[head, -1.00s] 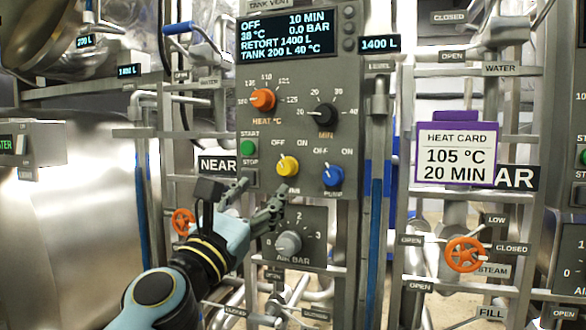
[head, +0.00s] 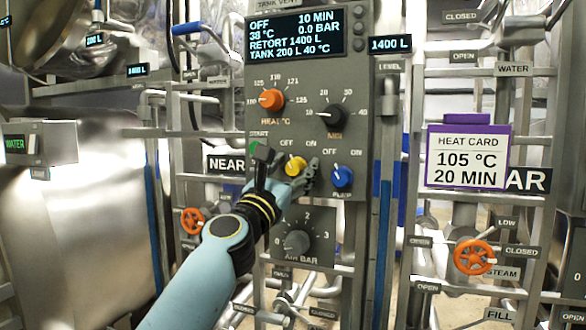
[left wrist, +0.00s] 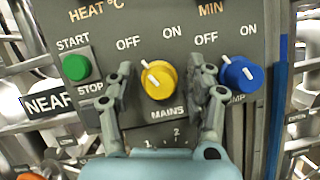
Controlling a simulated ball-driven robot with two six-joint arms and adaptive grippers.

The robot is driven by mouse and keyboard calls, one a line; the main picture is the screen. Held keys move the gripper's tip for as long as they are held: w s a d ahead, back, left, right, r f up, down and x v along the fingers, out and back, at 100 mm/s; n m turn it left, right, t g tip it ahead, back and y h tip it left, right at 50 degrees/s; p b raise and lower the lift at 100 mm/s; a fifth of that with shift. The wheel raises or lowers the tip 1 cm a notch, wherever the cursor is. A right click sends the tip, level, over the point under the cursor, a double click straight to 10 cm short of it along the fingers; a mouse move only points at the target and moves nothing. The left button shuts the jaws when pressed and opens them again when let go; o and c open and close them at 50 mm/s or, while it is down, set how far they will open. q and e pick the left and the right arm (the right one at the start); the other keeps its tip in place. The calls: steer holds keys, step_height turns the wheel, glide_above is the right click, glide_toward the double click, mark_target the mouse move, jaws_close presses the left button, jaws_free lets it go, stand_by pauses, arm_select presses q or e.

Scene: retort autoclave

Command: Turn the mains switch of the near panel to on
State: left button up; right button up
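The yellow mains switch (head: 295,166) sits on the grey near panel (head: 355,120), between the green start button and the blue pump switch. In the left wrist view, the mains switch (left wrist: 158,80) has its white pointer tilted up and left, toward OFF. My left gripper (head: 288,170) is at the panel; in the left wrist view its two open fingers (left wrist: 160,88) stand on either side of the yellow knob, with gaps to it. The panel display reads OFF. My right gripper is not in view.
The blue pump switch (left wrist: 240,75) is close to the right finger, and the green start button (left wrist: 76,67) is left of the left finger. The air bar knob (head: 297,242) is below. A heat card (head: 468,155) hangs at the right.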

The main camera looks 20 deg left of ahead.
arm_select(q)
jaws_close()
steer(key=shift+m, duration=0.3)
steer(key=shift+m+h, duration=0.5)
steer(key=shift+m, duration=0.2)
steer(key=m+g+h, duration=0.1)
steer(key=m, duration=0.2)
steer(key=m+g+h+p, duration=0.1)
steer(key=m, duration=0.2)
steer(key=shift+m+h+p, duration=0.3)
steer(key=shift+m, duration=0.1)
steer(key=m+g+p, duration=0.1)
steer(key=m, duration=0.2)
steer(key=m+g+h+p, duration=0.1)
steer(key=m, duration=0.2)
steer(key=shift+d+f+g, duration=0.1)
steer(key=shift+g, duration=0.2)
steer(key=shift+m, duration=0.3)
steer(key=shift+o, duration=0.6)
jaws_free()
